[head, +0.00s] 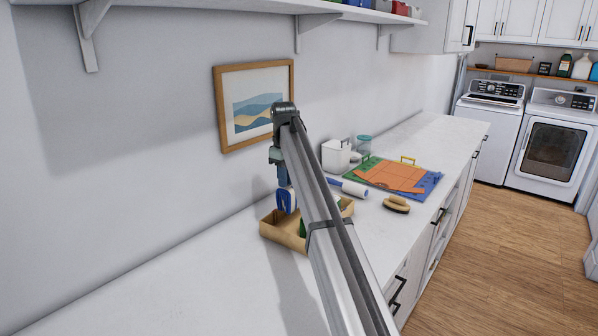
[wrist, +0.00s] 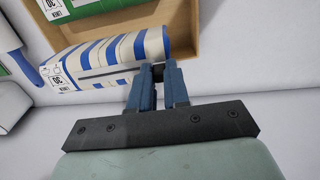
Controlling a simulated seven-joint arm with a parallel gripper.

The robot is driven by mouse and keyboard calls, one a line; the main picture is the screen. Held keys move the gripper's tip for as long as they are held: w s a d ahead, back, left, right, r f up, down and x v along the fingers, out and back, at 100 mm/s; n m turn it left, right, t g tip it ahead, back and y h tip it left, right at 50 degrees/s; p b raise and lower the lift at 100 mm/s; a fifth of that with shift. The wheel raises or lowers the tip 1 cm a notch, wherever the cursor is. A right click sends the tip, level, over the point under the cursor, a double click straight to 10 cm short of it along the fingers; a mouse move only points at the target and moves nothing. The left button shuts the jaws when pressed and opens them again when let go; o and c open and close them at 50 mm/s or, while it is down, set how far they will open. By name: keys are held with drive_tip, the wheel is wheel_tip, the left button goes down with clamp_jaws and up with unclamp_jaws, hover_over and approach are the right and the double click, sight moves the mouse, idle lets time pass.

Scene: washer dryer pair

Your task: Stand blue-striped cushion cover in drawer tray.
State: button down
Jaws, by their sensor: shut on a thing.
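The blue-striped cushion cover (wrist: 110,57) is a folded white and blue bundle with a small printed label. My gripper (wrist: 160,75) is shut on its edge in the wrist view. In the head view the cover (head: 286,200) hangs upright below my gripper (head: 284,180), at the left part of the tan drawer tray (head: 283,236). The tray (wrist: 203,35) also shows behind the cover in the wrist view. I cannot tell whether the cover touches the tray floor. My arm hides part of the tray in the head view.
A green item (wrist: 75,8) with a label stands in the tray. The counter's near left is clear.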

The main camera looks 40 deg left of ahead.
sight(285, 195)
drive_tip(key=shift+f, duration=3.3)
drive_tip(key=c, duration=1)
unclamp_jaws()
drive_tip(key=shift+r, duration=3.55)
